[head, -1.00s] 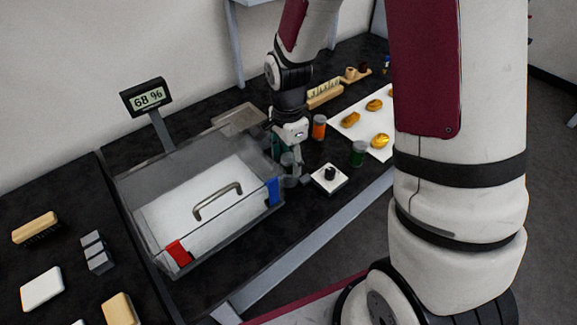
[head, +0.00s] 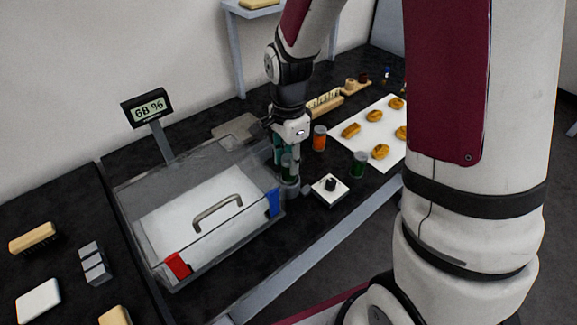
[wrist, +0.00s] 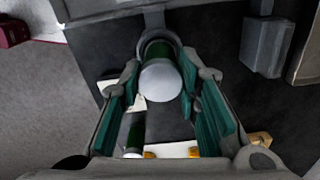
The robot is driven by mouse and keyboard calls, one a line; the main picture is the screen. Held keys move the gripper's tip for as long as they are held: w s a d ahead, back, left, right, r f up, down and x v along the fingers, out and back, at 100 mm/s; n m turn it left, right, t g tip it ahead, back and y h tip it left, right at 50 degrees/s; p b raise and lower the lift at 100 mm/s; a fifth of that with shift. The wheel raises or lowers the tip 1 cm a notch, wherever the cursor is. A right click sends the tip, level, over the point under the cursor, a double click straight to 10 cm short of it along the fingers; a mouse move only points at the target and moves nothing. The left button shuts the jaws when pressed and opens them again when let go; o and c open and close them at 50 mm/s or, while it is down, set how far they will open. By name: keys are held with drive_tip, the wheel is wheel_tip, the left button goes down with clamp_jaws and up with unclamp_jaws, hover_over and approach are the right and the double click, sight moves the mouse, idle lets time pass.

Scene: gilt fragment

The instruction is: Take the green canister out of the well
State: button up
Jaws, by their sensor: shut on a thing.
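The green canister (wrist: 158,50) with a pale round cap sits between the teal finger pads of my gripper (wrist: 161,80) in the wrist view. My gripper is shut on it. A grey ring-like well (wrist: 150,36) shows around the canister's far end. In the head view, my gripper (head: 286,158) points down at the right end of the clear box, directly above the short grey well (head: 291,189). The canister is partly hidden there by the fingers. I cannot tell how deep it sits in the well.
The clear box (head: 150,180) with a handled white panel stands just left. A second dark green jar (head: 360,164), an orange jar (head: 319,138) and a white block with a black knob (head: 330,189) stand close on the right. A white sheet (head: 365,148) holds several golden pieces.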

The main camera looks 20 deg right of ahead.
drive_tip(key=s+d+r+p, duration=0.1)
drive_tip(key=s+d+p, duration=0.1)
drive_tip(key=s, duration=1.2)
drive_tip(key=shift+d+r+p, duration=0.35)
drive_tip(key=shift+r+p, duration=0.05)
drive_tip(key=shift+p, duration=0.2)
